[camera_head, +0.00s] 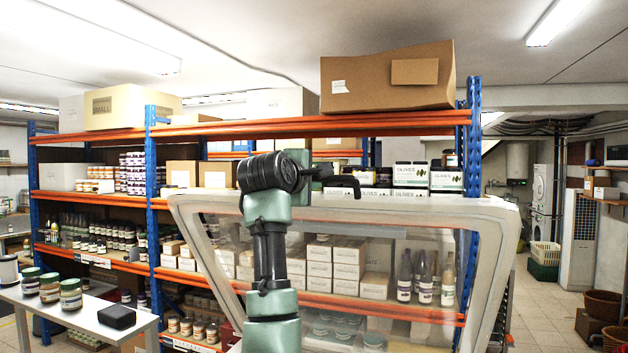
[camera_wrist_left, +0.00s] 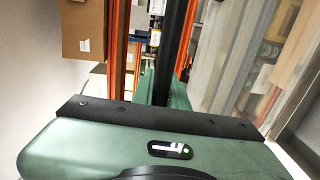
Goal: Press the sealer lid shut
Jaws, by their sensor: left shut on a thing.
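The sealer lid (camera_head: 494,240) is a large clear panel in a pale frame. It stands raised and tilted across the middle of the head view, and the shelves show through its pane. In the wrist view its clear pane (camera_wrist_left: 222,60) fills the upper right. My left arm rises in front of the pane, and my left gripper (camera_head: 340,184) is at the lid's top edge. The gripper is shut on the lid there, though the exact grip is partly hidden behind my wrist. The sealer's base is not visible. My right gripper is not in view.
A white table (camera_head: 88,318) at the left holds several jars (camera_head: 71,294) and a black box (camera_head: 117,316). Blue and orange shelving (camera_head: 152,225) with jars and cartons stands behind the lid. Open floor (camera_head: 545,305) and baskets (camera_head: 602,304) are at the right.

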